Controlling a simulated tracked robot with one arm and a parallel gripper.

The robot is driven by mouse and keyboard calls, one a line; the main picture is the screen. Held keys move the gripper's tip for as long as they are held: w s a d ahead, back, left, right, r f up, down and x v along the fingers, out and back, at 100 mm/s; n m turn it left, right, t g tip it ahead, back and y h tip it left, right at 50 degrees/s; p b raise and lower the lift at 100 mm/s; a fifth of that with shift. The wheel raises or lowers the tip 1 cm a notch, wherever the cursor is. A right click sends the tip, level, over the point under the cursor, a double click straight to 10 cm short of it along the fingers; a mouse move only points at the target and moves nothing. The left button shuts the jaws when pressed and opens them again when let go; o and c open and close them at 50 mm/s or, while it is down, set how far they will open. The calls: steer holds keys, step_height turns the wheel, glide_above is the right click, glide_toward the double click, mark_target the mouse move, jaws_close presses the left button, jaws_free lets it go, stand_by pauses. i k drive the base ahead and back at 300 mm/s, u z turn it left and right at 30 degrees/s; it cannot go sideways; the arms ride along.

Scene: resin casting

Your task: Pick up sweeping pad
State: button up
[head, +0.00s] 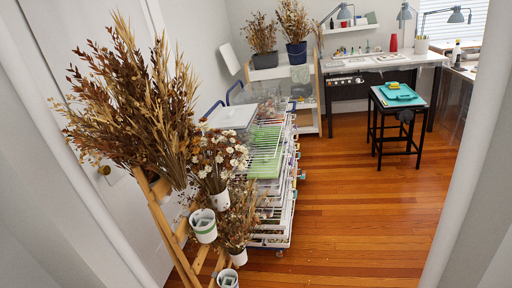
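I cannot make out a sweeping pad for certain. A small black side table (376,108) stands at the right of the room, with a flat teal item (402,95) on top. A small yellow thing (393,86) lies on or against the teal item. They are too far away to tell what they are. My gripper is not in view.
Pale upright edges frame the view left and right. A wooden stand with dried flowers (135,110) and a white wire rack (270,160) fill the left side. A white worktable (425,60) with lamps stands at the back. The wooden floor (350,210) is clear at centre right.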

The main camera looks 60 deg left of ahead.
mark_target(393, 85)
steer(key=u, duration=0.85)
steer(key=i, duration=3.85)
steer(key=z, duration=0.6)
steer(key=i, duration=2.55)
